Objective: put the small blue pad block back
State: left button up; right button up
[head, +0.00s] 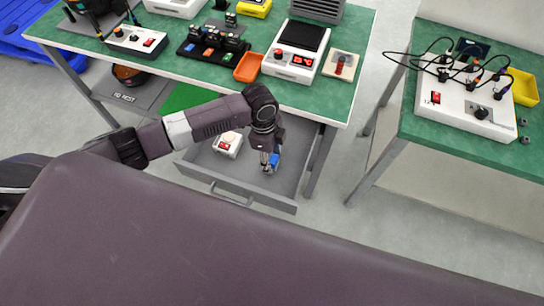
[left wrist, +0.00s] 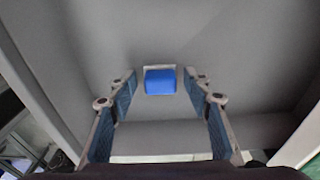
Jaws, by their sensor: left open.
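The small blue pad block (left wrist: 160,81) lies in the open grey drawer, by a light edge or shallow recess behind it. In the left wrist view it sits ahead of and between the open fingers of my left gripper (left wrist: 161,100), and no finger is seen touching it. In the head view my left gripper (head: 270,161) points down into the right part of the drawer (head: 238,187), with the blue block (head: 275,160) beside its fingertips, partly hidden. My right gripper is not in view.
A white box with a red switch (head: 228,144) is in the drawer's left part. The green bench (head: 330,96) above holds a white heater unit (head: 297,50), an orange tray (head: 249,67) and several devices. A second bench (head: 470,147) with a cabled white box (head: 470,98) stands at right.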

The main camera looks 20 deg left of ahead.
pick_arm(q)
notch_tip(320, 180, up, 12)
jog(key=a, duration=0.1)
jog(key=shift+a+r, duration=0.15)
jog(key=shift+a, duration=0.1)
dwell(0.5)
